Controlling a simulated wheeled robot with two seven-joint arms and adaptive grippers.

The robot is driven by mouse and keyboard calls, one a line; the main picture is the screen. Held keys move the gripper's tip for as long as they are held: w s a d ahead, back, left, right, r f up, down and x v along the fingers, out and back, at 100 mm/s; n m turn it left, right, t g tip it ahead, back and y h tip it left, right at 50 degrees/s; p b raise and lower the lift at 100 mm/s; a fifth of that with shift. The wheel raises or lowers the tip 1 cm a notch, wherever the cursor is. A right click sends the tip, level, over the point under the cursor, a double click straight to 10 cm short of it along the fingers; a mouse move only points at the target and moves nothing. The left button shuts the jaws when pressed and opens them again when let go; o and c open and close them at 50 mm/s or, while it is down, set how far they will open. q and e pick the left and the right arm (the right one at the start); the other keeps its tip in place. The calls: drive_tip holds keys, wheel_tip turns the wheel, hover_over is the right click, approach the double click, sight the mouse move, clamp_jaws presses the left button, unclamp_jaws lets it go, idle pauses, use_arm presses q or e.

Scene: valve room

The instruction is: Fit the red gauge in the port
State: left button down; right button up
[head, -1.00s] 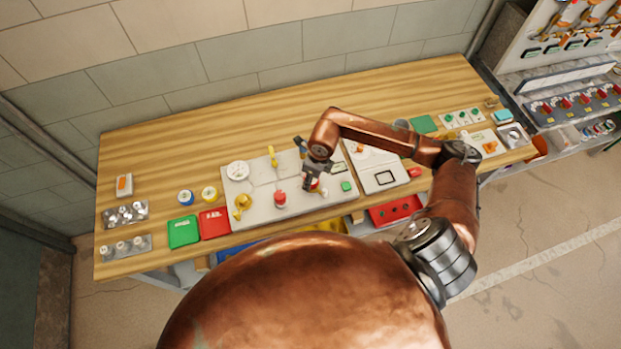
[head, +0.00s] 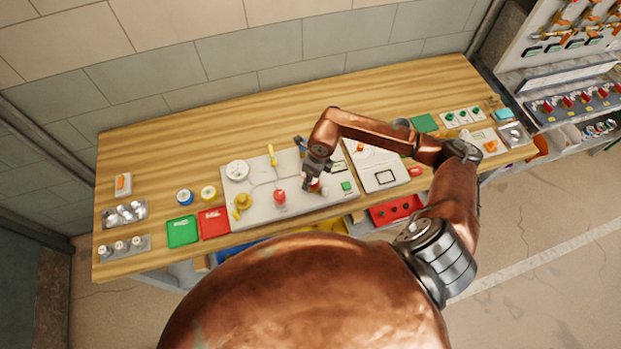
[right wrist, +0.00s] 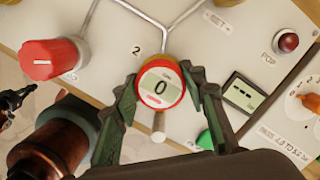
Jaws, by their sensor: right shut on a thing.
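The red gauge (right wrist: 161,88) has a red rim and a pale dial reading 0. In the right wrist view it sits between the fingers of my right gripper (right wrist: 159,92), which is shut on it, over the pale panel (right wrist: 115,70). A short pale stub (right wrist: 158,125) shows just below it. The port is not clearly seen, and I cannot tell whether the gauge touches it. In the head view my right gripper (head: 315,182) is low over the panel's right part. A dark piece at the wrist view's left edge may be my left gripper (right wrist: 15,99); its jaws are unclear.
A red knob (right wrist: 50,60) stands left of the gauge. A display (right wrist: 238,97), a green button (right wrist: 206,140) and a dark red button (right wrist: 288,40) are to its right. Red and green trays (head: 214,223) lie left of the panel. The back of the table is clear.

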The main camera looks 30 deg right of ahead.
idle(0.3)
drive_tip(key=o, duration=1.4)
drive_tip(key=shift+r+p, duration=2)
drive_tip(key=shift+r, duration=2)
